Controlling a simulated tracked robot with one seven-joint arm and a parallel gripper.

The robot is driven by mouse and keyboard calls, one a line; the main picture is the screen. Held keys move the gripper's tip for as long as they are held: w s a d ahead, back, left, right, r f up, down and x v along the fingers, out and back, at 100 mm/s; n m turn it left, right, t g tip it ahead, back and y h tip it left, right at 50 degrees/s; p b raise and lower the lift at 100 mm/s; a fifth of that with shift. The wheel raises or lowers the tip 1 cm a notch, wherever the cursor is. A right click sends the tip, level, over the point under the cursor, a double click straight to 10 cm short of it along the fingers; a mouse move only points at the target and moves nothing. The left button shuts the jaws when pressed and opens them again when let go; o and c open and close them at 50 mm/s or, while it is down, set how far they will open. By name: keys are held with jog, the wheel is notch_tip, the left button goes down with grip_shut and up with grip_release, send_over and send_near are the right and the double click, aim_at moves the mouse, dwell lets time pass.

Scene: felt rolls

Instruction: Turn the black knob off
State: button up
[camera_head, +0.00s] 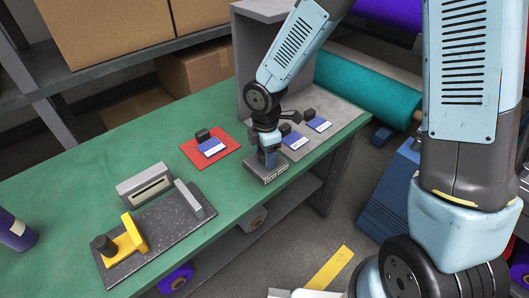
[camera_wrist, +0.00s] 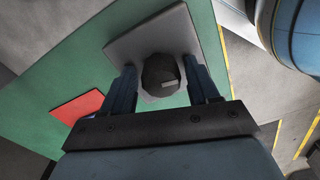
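The black knob (camera_wrist: 161,76) is a dark many-sided dial with a small light mark on its face, in the middle of the wrist view. It sits on a grey box (camera_wrist: 124,45), whose labelled front also shows in the head view (camera_head: 268,176) at the bench's front edge. My gripper (camera_wrist: 162,84) is open, with one finger on each side of the knob. Thin gaps seem to show between fingers and knob; contact is not clear. In the head view my gripper (camera_head: 268,156) points down over the box and hides the knob.
Left of the box lies a red mat (camera_head: 228,146) with a black block and blue card. More black blocks and blue cards lie on a grey mat (camera_head: 341,112) behind. A dark board (camera_head: 150,258) with a yellow handle (camera_head: 127,244) stands at the left. Green bench surface between is clear.

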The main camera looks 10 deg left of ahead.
jog(key=shift+d+r, duration=0.1)
jog(key=shift+r, duration=2.25)
